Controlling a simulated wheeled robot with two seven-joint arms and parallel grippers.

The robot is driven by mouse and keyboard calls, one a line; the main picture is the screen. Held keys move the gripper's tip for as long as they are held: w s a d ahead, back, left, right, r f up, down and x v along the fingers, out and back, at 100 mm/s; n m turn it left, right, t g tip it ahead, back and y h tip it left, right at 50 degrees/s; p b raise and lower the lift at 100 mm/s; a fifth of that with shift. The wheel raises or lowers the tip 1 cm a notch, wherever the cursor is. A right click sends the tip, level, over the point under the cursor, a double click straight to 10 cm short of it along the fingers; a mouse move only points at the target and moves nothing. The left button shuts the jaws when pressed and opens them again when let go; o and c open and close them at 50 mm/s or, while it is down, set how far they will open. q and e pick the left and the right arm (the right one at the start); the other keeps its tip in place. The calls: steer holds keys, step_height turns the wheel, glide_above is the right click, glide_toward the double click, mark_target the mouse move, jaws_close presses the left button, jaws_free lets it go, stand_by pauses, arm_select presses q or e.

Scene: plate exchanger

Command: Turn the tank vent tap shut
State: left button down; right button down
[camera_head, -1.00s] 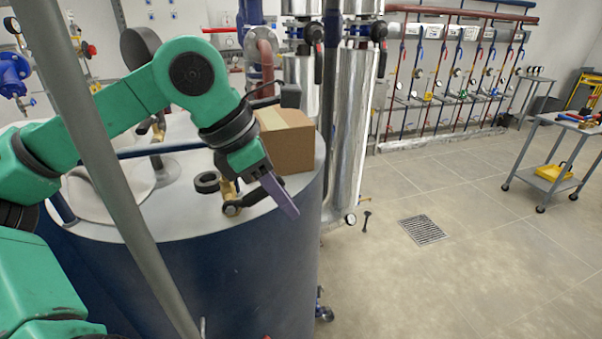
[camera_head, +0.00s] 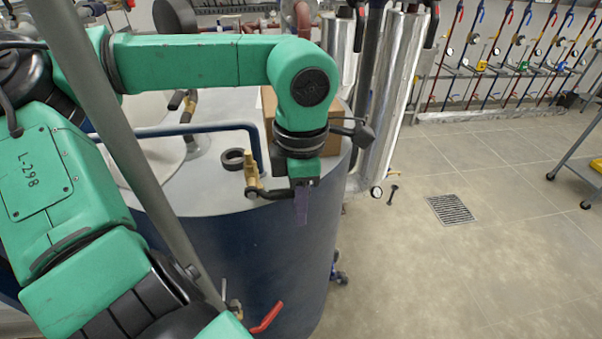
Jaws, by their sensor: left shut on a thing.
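The tank vent tap appears to be the brass tap (camera_head: 251,172) near the front edge of the tank top. Its black lever (camera_head: 268,193) points right, out towards the tank's rim. My left gripper (camera_head: 302,208) comes down from above at the lever's outer end, its purple fingers pointing down. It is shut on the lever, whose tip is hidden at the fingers. My right gripper is out of view.
The big blue tank (camera_head: 240,250) fills the middle. A cardboard box (camera_head: 334,138) stands just behind my left wrist, and a black ring (camera_head: 233,159) lies beside the tap. A grey pole (camera_head: 120,150) crosses in front.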

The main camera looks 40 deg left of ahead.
arm_select(q)
steer(key=c, duration=0.8)
jaws_free()
steer(key=shift+r, duration=0.1)
step_height(320, 180, up, 14)
steer(key=b, duration=0.1)
steer(key=shift+r, duration=0.2)
steer(key=shift+w+d, duration=0.1)
steer(key=shift+w, duration=0.05)
